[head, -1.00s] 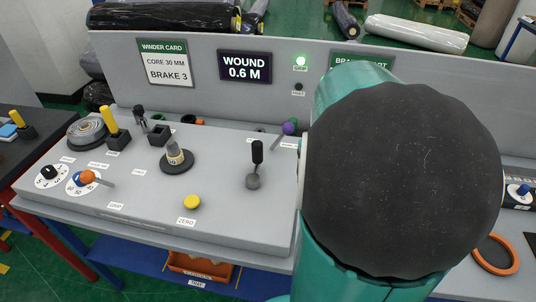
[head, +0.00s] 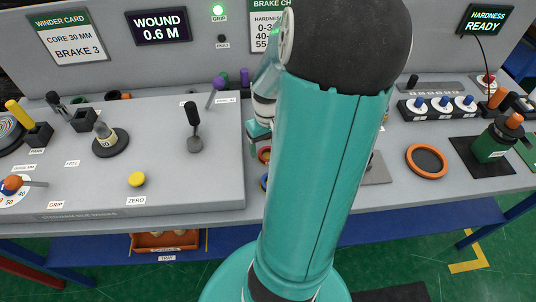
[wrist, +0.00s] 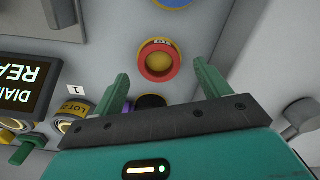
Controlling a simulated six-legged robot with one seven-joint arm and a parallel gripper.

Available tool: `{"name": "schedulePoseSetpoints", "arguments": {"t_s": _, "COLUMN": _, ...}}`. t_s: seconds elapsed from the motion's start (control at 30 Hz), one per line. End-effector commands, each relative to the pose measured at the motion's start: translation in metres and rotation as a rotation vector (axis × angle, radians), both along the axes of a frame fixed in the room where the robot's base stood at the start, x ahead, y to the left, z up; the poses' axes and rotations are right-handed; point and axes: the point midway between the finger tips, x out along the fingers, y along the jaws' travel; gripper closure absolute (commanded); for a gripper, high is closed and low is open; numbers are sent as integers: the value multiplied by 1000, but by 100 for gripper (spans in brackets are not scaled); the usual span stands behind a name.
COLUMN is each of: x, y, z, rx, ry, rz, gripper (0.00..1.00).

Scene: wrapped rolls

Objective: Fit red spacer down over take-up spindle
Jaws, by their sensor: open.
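The red spacer (wrist: 158,77) is a red ring with a yellowish centre, lying on the grey panel in the wrist view. In the head view its edge (head: 264,153) shows beside my arm, which hides part of it. My gripper (wrist: 160,68) is open and empty, with its two green fingers pointing toward the red spacer, one to each side of it in the picture. Whether they reach its height I cannot tell.
A blue ring (wrist: 174,2) lies close beyond the red spacer. A black lever (head: 193,122) and a yellow button (head: 137,180) stand between spindle and my arm. An orange ring (head: 427,160) and a green bottle-like object (head: 492,144) are at right. A dark display (wrist: 22,85) is at the wrist view's left.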

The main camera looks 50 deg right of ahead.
Motion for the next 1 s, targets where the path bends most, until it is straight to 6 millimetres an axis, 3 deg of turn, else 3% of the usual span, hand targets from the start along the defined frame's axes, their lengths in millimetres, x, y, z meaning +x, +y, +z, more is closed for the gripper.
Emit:
{"name": "schedulePoseSetpoints", "arguments": {"t_s": 0.2, "x": 0, "y": -1, "z": -28, "rx": 3, "ry": 1, "rz": 2, "gripper": 24}}
{"name": "schedulePoseSetpoints", "arguments": {"t_s": 0.5, "x": 1, "y": -2, "z": -32, "rx": 0, "ry": -1, "rz": 0, "gripper": 24}}
{"name": "schedulePoseSetpoints", "arguments": {"t_s": 0.73, "x": 1, "y": -2, "z": -32, "rx": 0, "ry": -1, "rz": 0, "gripper": 69}}
{"name": "schedulePoseSetpoints", "arguments": {"t_s": 1.0, "x": 1, "y": -2, "z": -32, "rx": -1, "ry": 0, "rz": 0, "gripper": 72}}
